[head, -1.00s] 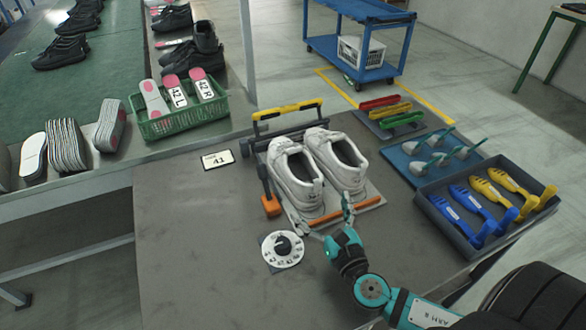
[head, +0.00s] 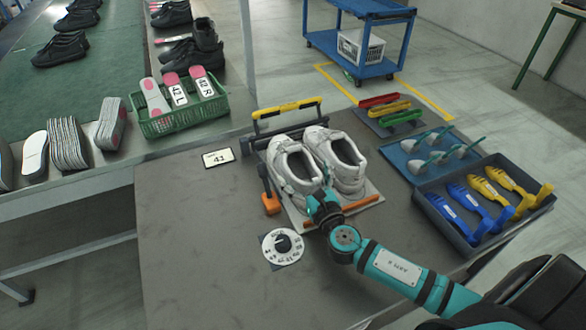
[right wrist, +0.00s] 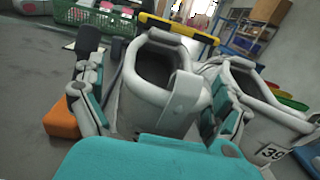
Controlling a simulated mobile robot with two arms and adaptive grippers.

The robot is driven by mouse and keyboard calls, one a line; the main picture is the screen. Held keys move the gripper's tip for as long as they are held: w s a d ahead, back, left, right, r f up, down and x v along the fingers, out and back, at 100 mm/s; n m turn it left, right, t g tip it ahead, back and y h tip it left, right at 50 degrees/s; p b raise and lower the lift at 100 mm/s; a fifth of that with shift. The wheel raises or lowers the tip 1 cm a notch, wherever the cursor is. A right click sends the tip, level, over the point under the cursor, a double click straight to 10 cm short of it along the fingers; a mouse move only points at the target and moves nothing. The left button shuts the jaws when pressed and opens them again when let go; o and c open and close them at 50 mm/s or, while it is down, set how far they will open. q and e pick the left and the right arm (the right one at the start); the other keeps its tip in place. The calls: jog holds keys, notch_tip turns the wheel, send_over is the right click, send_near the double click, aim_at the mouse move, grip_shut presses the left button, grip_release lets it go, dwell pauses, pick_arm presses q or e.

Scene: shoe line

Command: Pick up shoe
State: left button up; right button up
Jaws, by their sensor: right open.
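A pair of white-grey shoes stands side by side on a fixture board on the grey table. The left shoe (head: 284,158) and the right shoe (head: 349,173) have their heels toward me. My right gripper (head: 318,192) is at the left shoe's heel. In the right wrist view the open fingers of this gripper (right wrist: 158,104) stand on either side of that heel (right wrist: 180,110), one on its outer side and one between the shoes. Contact cannot be told. The right shoe (right wrist: 262,110) shows a 39 label there. My left gripper is not in view.
A yellow-topped bar (head: 288,108) stands behind the shoes, with orange pieces (head: 271,203) beside and before them. A dial (head: 283,246) and a size card (head: 218,157) lie to the left. A tray of shoe tools (head: 448,232) is right. The table's front left is clear.

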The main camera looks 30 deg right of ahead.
jog(key=shift+c, duration=0.3)
jog(key=c, duration=1.2)
jog(key=shift+r, duration=0.1)
jog(key=shift+c, duration=0.3)
